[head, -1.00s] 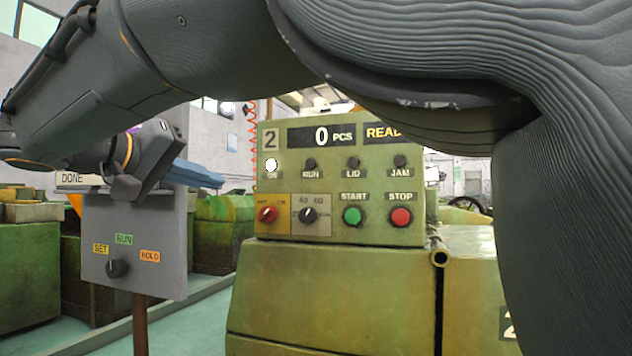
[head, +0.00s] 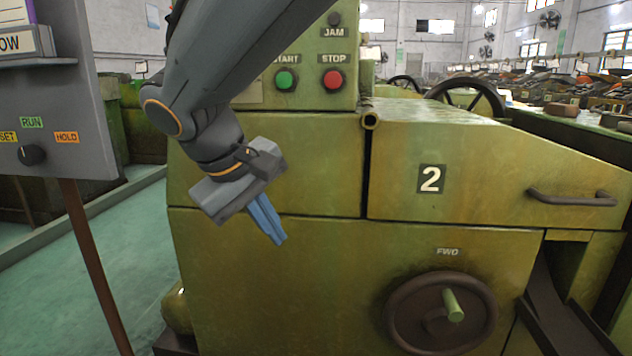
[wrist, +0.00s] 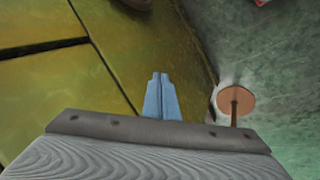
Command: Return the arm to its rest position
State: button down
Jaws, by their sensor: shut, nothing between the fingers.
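My gripper (head: 279,241) hangs at the end of my arm in the head view, pointing down and slightly right. Its blue fingers are together with nothing between them. It is in front of the green front of machine 2 (head: 300,270), below the START button (head: 286,80) and STOP button (head: 332,80). In the wrist view the closed blue fingers (wrist: 161,78) show at the centre, with the green machine panels (wrist: 60,60) to the left and floor to the right. I cannot tell the exact gap to the machine.
A grey panel (head: 75,110) with a SET/RUN/HOLD knob (head: 31,154) stands on a brown post (head: 92,260) at left. A handwheel (head: 442,312) and a lid handle (head: 572,198) project from the machine at right. Green floor (head: 60,290) is open at lower left.

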jog(key=s+d+f+m+g+y, duration=0.3)
jog(key=s+d+f+g+y, duration=0.15)
jog(key=s+d+f, duration=0.9)
jog(key=s+d+r+m+p, duration=0.1)
jog(key=d+r+m+p, duration=0.1)
jog(key=d+r+p, duration=0.4)
jog(key=s+d+r+m+h+p, duration=0.1)
jog(key=d+r+m+p, duration=0.2)
jog(key=d+r+p, duration=0.4)
notch_tip(320, 180, up, 6)
jog(key=p, duration=1.1)
jog(key=shift+s, duration=0.4)
